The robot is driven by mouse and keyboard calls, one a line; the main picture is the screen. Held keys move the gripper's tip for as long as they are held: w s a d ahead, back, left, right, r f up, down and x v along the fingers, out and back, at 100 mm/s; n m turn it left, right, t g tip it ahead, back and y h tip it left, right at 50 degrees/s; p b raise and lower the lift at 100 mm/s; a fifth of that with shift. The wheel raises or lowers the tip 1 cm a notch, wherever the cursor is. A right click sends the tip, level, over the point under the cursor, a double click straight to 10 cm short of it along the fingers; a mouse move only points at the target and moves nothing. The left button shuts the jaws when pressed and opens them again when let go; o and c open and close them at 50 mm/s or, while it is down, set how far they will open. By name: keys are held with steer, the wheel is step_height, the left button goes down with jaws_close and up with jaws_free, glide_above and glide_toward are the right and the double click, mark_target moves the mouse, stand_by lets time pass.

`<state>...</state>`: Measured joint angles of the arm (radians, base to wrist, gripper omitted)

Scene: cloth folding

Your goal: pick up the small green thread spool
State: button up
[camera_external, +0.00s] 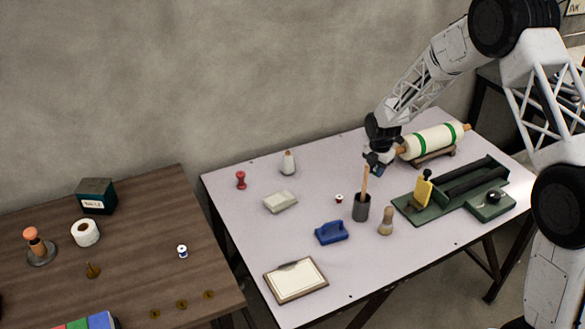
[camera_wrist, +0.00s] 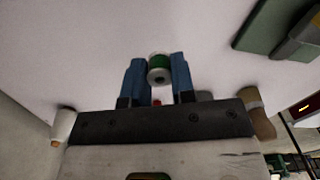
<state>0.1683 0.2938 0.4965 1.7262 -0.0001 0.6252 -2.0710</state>
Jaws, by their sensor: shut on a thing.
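The small green thread spool (camera_wrist: 159,63) shows in the wrist view, with a green band of thread and a pale round end with a dark hole. It sits between the two blue fingers of my gripper (camera_wrist: 159,75), which is shut on it. In the external view my gripper (camera_external: 375,163) is over the back part of the pale table (camera_external: 315,200), just left of the white roll with green bands. The spool cannot be made out in that view. The wrist view does not clearly show how high the spool is above the table.
A dark cup with a wooden stick (camera_external: 361,207) stands in front of my gripper. The white roll (camera_external: 432,141) on its stand and a green tool base (camera_external: 412,207) are to the right. A blue block (camera_external: 331,232) and a clipboard (camera_external: 296,280) lie nearer the front.

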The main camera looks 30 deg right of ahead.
steer(key=shift+s+a, duration=0.1)
steer(key=shift+s, duration=0.6)
